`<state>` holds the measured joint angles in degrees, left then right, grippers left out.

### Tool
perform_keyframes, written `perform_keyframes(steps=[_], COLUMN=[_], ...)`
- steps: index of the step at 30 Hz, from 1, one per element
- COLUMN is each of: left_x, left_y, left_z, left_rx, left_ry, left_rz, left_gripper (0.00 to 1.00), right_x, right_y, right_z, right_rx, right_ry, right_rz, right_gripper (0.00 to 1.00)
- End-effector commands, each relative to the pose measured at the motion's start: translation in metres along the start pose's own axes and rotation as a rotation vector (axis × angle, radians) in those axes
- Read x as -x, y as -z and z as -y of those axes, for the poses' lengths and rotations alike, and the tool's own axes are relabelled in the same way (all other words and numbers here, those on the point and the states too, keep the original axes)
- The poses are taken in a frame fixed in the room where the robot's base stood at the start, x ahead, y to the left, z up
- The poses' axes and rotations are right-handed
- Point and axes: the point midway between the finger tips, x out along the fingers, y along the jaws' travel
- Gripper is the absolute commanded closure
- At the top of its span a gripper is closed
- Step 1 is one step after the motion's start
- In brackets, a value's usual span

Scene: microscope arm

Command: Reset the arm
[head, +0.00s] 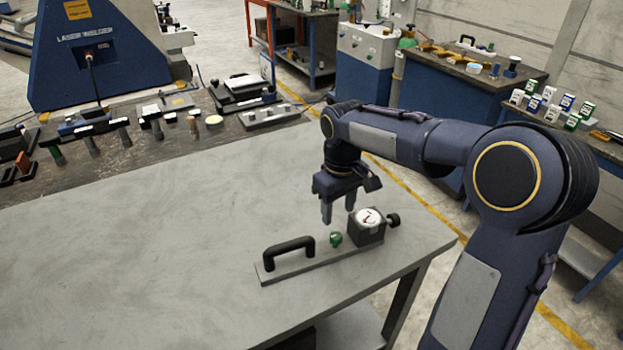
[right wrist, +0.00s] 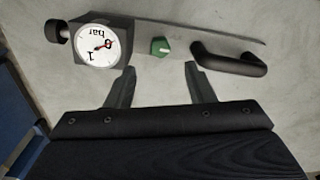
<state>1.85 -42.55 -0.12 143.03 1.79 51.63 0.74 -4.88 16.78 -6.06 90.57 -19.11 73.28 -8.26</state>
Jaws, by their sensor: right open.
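My right gripper (head: 338,213) is open and empty, pointing down above the device on the table. In the right wrist view its fingertips (right wrist: 160,66) are spread, with the green knob (right wrist: 160,46) between and just beyond them, apart from both. The device has a grey base plate (head: 325,263), a black handle (head: 288,254) at its left end, the green knob (head: 335,239) in the middle and a gauge box (head: 366,227) at its right. The gauge's white dial (right wrist: 97,45) has a red needle and reads "bar". A black side knob (head: 393,220) sticks out from the box. My left gripper is out of view.
The grey table (head: 150,240) is clear to the left of the device; its right edge is close to the gauge box. Tools and a flat fixture (head: 268,116) lie along the back bench. A blue laser welder (head: 100,55) stands behind it.

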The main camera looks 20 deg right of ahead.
Motion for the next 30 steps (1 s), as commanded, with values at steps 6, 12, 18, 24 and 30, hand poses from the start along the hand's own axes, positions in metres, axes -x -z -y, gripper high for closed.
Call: perform_keyframes(steps=[6,12,18,24,30], left_x=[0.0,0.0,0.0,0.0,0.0], left_y=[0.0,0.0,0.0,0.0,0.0], left_z=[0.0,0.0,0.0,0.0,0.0], left_rx=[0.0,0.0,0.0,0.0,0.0], left_ry=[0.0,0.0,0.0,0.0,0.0], left_rz=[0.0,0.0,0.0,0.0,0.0], left_gripper=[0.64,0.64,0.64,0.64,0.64], right_x=[0.003,0.024,0.028,0.01,-0.001], right_y=[-0.006,-0.06,-0.136,-0.184,-0.198], right_z=[0.002,0.021,0.067,0.106,0.121], right_rx=[-0.008,-0.089,-0.216,-0.319,-0.363], right_ry=[0.009,0.093,0.209,0.285,0.312], right_rz=[-0.012,-0.139,-0.328,-0.461,-0.512], right_gripper=[0.51,0.51,0.51,0.51,0.51])
